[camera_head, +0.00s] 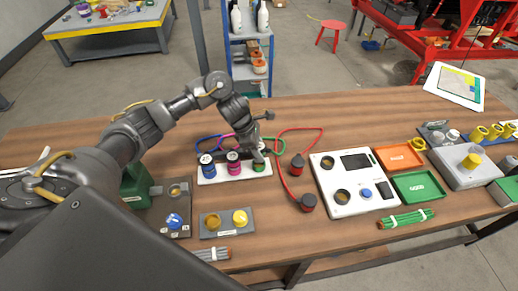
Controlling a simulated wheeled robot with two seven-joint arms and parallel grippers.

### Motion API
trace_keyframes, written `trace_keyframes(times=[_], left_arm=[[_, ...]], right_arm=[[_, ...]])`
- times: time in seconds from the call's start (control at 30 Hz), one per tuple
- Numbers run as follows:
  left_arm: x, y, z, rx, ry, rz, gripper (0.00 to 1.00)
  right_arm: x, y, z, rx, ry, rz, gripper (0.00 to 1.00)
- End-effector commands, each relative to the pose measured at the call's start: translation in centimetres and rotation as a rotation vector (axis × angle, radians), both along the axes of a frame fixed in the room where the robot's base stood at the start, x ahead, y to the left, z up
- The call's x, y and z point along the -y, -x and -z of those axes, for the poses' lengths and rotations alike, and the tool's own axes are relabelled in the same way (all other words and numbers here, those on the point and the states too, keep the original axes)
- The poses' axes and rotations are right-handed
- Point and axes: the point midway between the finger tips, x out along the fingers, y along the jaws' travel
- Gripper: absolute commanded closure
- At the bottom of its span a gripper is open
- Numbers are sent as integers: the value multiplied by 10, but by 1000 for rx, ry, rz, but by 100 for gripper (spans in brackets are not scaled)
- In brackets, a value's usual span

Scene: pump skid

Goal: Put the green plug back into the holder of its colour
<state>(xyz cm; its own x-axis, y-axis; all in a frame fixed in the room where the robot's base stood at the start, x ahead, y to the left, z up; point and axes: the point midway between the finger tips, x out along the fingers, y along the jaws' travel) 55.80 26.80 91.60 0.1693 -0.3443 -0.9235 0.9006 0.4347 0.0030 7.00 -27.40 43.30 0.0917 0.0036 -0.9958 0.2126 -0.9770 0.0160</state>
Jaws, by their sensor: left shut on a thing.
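A white holder block (207,181) stands near the middle of the wooden table. A blue plug (208,168) and a magenta plug (233,166) stand upright in it. The green plug (259,167) is at the block's right end, partly hidden by my left gripper (259,156). My left gripper comes down from above and is shut on the green plug. I cannot tell whether the plug is fully seated or just above its place. Blue, magenta and green cables loop behind the block. My right gripper is not in view.
A white panel (345,205) stands further right, beside orange (399,153) and green (442,187) trays. Grey plates with blue and yellow knobs (240,217) lie in front.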

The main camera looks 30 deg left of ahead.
Motion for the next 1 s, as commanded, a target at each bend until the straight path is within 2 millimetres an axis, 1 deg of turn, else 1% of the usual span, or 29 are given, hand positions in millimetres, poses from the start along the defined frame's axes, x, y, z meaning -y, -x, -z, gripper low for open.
trace_keyframes(times=[0.27,0.57,1.0], left_arm=[[0,0,0,0,0,0,89],[0,-1,0,1,-1,1,89],[0,-1,1,0,0,0,89]], right_arm=[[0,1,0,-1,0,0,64],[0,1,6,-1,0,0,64],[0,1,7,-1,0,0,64]])
